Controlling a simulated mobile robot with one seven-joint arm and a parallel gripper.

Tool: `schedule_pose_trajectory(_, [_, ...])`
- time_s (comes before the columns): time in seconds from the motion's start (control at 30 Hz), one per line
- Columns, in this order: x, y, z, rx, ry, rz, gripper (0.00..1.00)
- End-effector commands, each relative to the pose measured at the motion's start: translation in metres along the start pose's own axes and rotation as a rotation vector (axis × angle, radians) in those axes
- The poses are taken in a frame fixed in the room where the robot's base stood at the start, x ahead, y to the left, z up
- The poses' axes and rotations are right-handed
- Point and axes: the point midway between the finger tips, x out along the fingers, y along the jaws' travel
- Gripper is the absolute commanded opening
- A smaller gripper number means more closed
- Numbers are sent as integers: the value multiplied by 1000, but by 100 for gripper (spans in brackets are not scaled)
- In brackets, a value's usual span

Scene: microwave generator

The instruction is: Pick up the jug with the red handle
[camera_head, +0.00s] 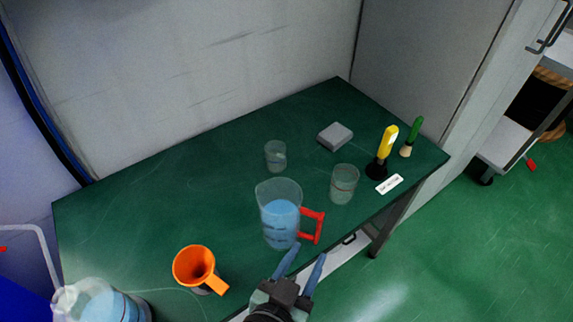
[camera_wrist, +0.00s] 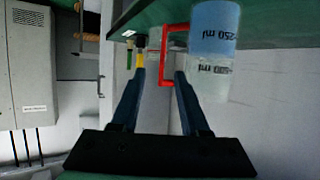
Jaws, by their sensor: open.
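The jug (camera_head: 281,218) is clear, holds blue liquid, and stands upright on the green table. Its red handle (camera_head: 314,227) points right, toward the table's front edge. My gripper (camera_head: 306,253) is open and empty, just below the handle in the head view. In the wrist view, the jug (camera_wrist: 213,45) is at the upper right with "250 ml" markings. There the red handle (camera_wrist: 166,68) appears between the tips of my open gripper (camera_wrist: 160,74). I cannot tell whether the fingers touch it.
An orange funnel-like cup (camera_head: 194,266) stands to the left. Clear beakers (camera_head: 344,184) (camera_head: 276,156) stand behind and to the right. A grey block (camera_head: 335,136), yellow-handled tool (camera_head: 388,145), green-handled tool (camera_head: 412,135) and white label (camera_head: 389,184) are farther right. The table's left part (camera_head: 130,215) is clear.

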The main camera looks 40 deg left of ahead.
Motion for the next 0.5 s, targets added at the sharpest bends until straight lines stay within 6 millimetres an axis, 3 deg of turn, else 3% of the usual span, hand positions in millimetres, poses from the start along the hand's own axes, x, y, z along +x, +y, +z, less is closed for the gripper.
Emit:
schedule_pose_trajectory(0.3, [52, 0, -2, 0, 4, 1, 45])
schedule_pose_trajectory(0.5, [70, 0, -2, 1, 2, 1, 45])
